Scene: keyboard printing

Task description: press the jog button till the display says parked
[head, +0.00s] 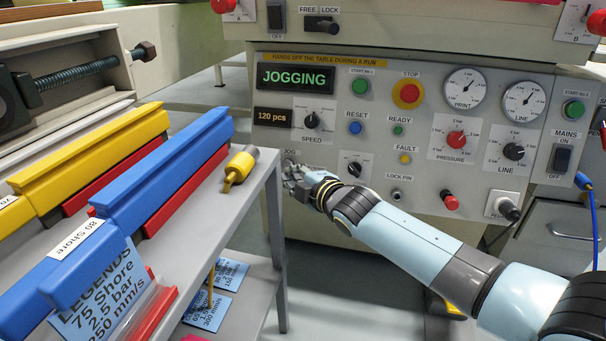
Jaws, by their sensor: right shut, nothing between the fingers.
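The display (296,78) on the grey panel reads "JOGGING" in green letters. Below it a smaller readout (273,116) shows "120 pcs". My right arm reaches in from the lower right, and my right gripper (290,168) is at the panel's lower left, just under the "JOG" label. Its fingers are shut and empty. The fingers cover the jog button, so I cannot see the button or how far it is pushed in. My left gripper is not in view.
A grey shelf unit (262,176) stands close left of my right gripper, holding a blue squeegee (150,185), a yellow squeegee (95,155) and a small yellow-handled tool (240,166). A red-and-yellow stop button (408,94), knobs and gauges fill the panel above my arm.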

